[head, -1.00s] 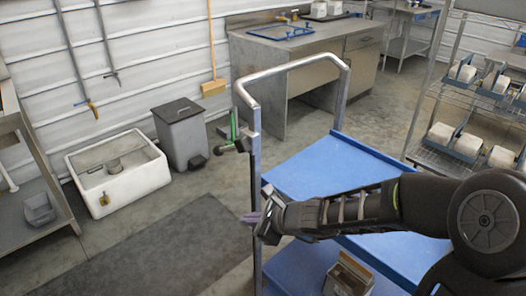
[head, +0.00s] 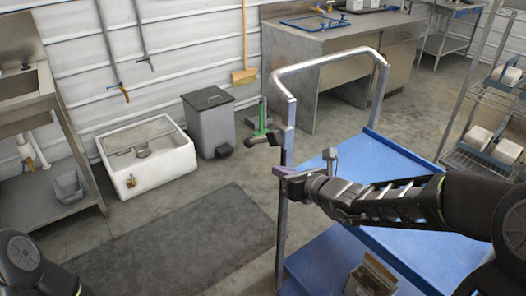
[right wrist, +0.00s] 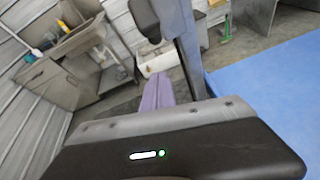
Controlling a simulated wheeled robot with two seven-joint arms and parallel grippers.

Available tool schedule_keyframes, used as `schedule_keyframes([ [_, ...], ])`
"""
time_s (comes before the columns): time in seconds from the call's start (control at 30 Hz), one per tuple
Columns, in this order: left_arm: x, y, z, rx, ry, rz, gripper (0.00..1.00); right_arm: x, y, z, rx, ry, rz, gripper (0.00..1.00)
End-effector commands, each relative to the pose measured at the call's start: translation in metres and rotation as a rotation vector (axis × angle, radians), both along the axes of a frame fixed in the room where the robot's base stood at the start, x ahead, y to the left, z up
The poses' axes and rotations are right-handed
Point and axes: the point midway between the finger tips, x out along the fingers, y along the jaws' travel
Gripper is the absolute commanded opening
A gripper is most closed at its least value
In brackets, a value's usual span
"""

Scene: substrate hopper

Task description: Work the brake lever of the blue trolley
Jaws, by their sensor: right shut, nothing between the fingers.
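The blue trolley (head: 385,160) stands at the right in the head view, with a silver push handle (head: 325,59). A dark brake lever with a round knob (head: 258,140) sticks out to the left from the handle's near post. In the right wrist view the dark knob (right wrist: 143,18) shows at the top, beside the post (right wrist: 187,65). My right gripper (head: 280,171) is shut and empty, just below the lever by the post. Its purple fingers (right wrist: 158,92) show in the wrist view, apart from the knob. My left gripper is outside the view; only part of my left arm shows.
A cardboard box (head: 372,278) sits on the trolley's lower shelf. A dark mat (head: 185,245) lies on open floor left of the trolley. A white basin (head: 148,157), a grey bin (head: 210,122) and a green object (head: 262,117) stand behind. A wire rack (head: 490,120) is at right.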

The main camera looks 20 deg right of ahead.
Motion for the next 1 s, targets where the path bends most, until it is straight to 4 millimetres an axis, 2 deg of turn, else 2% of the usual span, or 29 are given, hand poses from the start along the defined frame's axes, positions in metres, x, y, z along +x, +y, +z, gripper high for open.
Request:
schedule_keyframes([
  [0.4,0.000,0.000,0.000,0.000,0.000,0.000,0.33,0.072,0.026,-0.029,-0.001,0.002,0.004,0.00],
  [0.47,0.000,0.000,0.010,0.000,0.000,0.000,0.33,0.078,0.025,-0.012,-0.002,-0.004,0.001,0.00],
  [0.6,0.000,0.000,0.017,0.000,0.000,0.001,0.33,0.087,0.024,0.000,-0.002,-0.001,0.001,0.00],
  [1.0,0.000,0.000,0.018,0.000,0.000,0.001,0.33,0.092,0.025,0.005,-0.001,0.001,0.001,0.00],
])
